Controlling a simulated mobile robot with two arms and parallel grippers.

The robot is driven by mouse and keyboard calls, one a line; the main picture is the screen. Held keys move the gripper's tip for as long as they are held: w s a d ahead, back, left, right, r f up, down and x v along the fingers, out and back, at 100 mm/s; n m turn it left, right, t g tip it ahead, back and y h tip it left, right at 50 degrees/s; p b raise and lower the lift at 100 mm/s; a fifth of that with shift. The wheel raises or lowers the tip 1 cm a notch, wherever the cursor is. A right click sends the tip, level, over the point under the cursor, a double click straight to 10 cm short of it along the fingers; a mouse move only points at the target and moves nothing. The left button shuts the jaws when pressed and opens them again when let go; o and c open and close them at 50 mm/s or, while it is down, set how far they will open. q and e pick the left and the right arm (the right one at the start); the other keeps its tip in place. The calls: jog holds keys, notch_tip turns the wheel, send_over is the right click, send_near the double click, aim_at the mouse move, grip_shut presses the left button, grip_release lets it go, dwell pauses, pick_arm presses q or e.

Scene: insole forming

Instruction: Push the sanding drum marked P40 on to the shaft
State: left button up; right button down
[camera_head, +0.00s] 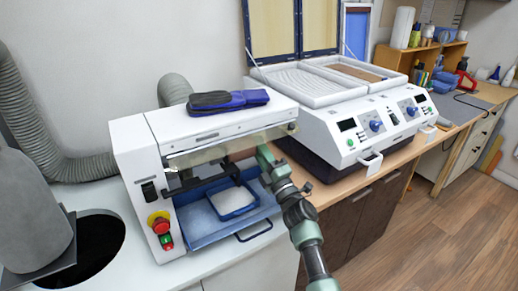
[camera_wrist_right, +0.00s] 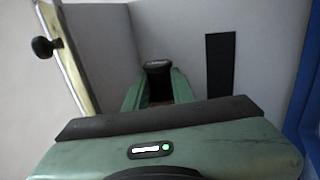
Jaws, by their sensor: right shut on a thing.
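The white sanding machine (camera_head: 215,125) stands on the counter, its front opening above a blue tray (camera_head: 262,207). My right gripper (camera_head: 244,170) reaches into that opening from the right. In the right wrist view its green fingers (camera_wrist_right: 158,90) are shut on a dark, round-ended drum (camera_wrist_right: 158,67). The drum has a small pale marking that is too small to read. The drum is mostly hidden by the fingers. I cannot tell whether it is around the shaft, as the shaft does not show clearly. My left gripper is not in view.
A blue-and-black insole pair (camera_head: 228,101) lies on top of the machine. A raised clear guard (camera_head: 235,143) edges the opening above my right gripper. A white forming press (camera_head: 350,120) stands close on the right. A smaller blue tray (camera_head: 237,214) sits inside the lower tray.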

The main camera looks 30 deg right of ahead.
jog(key=shift+a, duration=0.65)
dwell(1.4)
jog(key=c, duration=1.1)
grip_release()
jog(key=shift+s, duration=0.1)
jog(key=shift+o, duration=1.3)
jog(key=shift+s+p, duration=0.1)
jog(key=shift+p, duration=0.2)
jog(key=s+p, duration=0.4)
jog(key=s, duration=0.5)
jog(key=shift+d+r, duration=0.25)
jog(key=shift+d, duration=0.1)
